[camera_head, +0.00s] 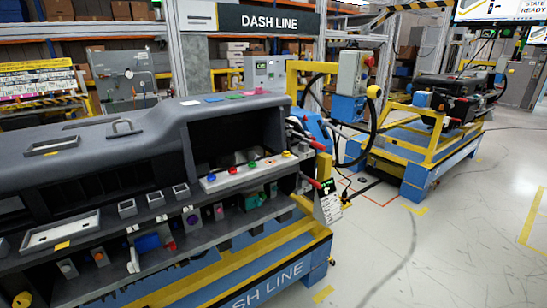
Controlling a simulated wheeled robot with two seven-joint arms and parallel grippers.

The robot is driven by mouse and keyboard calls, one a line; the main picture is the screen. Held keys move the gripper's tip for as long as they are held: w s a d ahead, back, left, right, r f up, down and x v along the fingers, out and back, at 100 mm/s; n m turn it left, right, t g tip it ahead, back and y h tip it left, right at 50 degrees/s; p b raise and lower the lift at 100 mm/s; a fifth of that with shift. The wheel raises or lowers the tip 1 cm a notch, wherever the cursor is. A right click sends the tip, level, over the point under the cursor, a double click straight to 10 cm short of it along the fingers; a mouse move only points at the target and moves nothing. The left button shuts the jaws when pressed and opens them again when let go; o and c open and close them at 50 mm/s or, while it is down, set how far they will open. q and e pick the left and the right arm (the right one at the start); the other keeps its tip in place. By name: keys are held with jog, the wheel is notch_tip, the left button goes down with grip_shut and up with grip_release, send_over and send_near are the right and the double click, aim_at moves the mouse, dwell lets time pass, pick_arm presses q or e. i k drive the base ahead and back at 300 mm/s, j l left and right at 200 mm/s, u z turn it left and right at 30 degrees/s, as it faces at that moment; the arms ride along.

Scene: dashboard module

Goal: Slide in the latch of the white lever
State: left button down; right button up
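The grey dashboard module (150,108) fills the left half of the head view, on a blue and yellow stand. A small white lever-like part (133,262) sticks up at its lower front edge; it is the likeliest white lever, but it is too small to be sure. Its latch cannot be made out. A white strip (245,175) with green, blue, red and yellow knobs lies in the open bay on the right. Neither of my grippers shows in this view.
Small coloured parts and grey sockets line the module's lower shelf. Red-tipped levers (312,144) and a hanging tag (331,203) are at its right end. A second yellow and blue stand (415,150) is behind right. The floor (450,250) at right is clear.

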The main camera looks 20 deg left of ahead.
aim_at(132, 266)
jog(key=k+j+u, duration=0.1)
jog(key=j+u, duration=0.15)
jog(key=u, duration=0.2)
jog(key=j+u, duration=0.25)
jog(key=u, duration=0.15)
jog(key=j+u, duration=0.3)
jog(key=u, duration=0.15)
